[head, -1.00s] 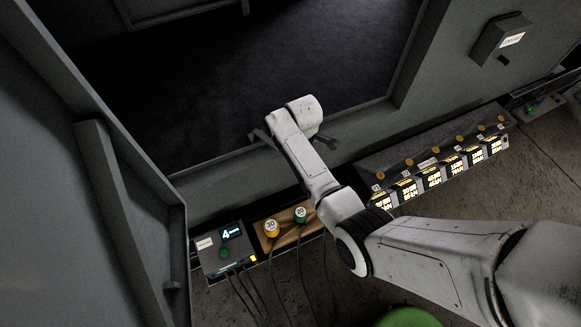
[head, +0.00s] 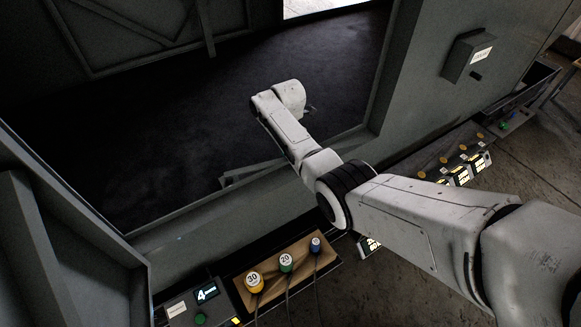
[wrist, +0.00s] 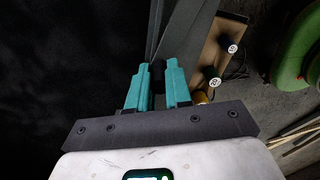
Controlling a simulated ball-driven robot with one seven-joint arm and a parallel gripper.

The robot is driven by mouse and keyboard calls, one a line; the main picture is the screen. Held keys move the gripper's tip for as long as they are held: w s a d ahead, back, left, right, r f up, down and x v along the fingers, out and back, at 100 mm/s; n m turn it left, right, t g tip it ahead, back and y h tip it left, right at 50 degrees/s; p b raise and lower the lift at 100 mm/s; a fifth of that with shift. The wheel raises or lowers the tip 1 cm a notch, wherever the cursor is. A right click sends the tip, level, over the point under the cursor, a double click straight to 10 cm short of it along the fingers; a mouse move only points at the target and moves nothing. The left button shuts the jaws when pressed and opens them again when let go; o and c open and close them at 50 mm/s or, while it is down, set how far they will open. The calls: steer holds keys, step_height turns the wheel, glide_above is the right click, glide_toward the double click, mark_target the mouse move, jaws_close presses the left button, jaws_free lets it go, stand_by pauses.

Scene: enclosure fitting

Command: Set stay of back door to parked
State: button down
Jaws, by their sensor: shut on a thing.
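My gripper shows in the wrist view (wrist: 158,68), with its two teal fingers closed on a small dark piece (wrist: 158,74). This piece may be the end or grip of the stay, but it is too dark to tell. In the head view my wrist hangs over the dark floor inside the opening and hides most of the gripper. A grey door leaf (head: 62,245) stands open at the left. A thin grey bar (head: 248,173) lies near the sill, partly hidden by my arm; I cannot tell whether it is the stay.
A grey wall box (head: 466,56) and a row of lit labelled units (head: 462,174) are at the right.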

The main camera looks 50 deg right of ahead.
steer(key=w+b, duration=0.1)
steer(key=w+d+n+b, duration=0.1)
steer(key=w+n+b, duration=0.1)
steer(key=b, duration=0.1)
steer(key=shift+w+d+f, duration=0.15)
steer(key=shift+w+d, duration=0.2)
steer(key=shift+w, duration=0.05)
steer(key=shift+w+n, duration=0.3)
steer(key=shift+n, duration=0.2)
steer(key=shift+w+r, duration=0.1)
steer(key=shift+r, duration=0.1)
steer(key=c, duration=1.1)
jaws_free()
steer(key=shift+o, duration=0.2)
steer(key=shift+d, duration=0.1)
step_height(320, 180, up, 11)
steer(key=p, duration=0.1)
steer(key=shift+f, duration=0.15)
